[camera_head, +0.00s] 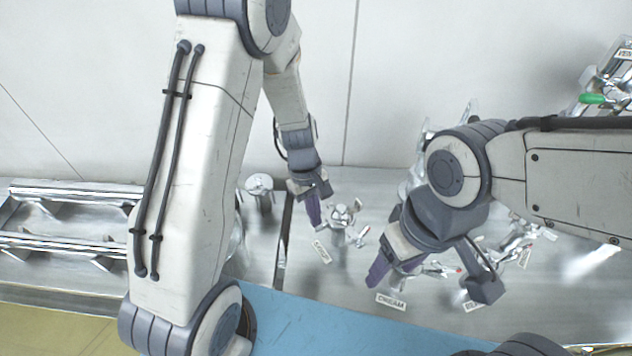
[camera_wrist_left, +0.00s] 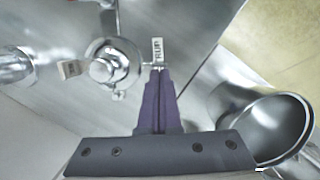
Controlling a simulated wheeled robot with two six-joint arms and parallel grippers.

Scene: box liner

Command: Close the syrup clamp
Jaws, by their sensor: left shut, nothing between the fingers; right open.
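The syrup clamp (camera_head: 342,215) is a shiny metal fitting on the steel counter, with a small lever that has a reddish tip. A white label (camera_head: 321,252) lies in front of it. In the left wrist view the clamp (camera_wrist_left: 105,66) is left of my fingertips, and the label (camera_wrist_left: 157,50), reading "RUP", is just beyond them. I cannot tell how far the clamp is closed. My left gripper (camera_head: 314,222) is shut and empty, close beside the clamp's left side. It also shows in the left wrist view (camera_wrist_left: 158,75). My right gripper (camera_head: 380,272) is open over the cream fitting, partly hiding it.
The cream label (camera_head: 391,301) lies below my right gripper. More metal fittings with labels stand at right (camera_head: 518,240). A metal cup (camera_wrist_left: 262,118) is right of my left fingers. A steel rack (camera_head: 70,225) is at far left.

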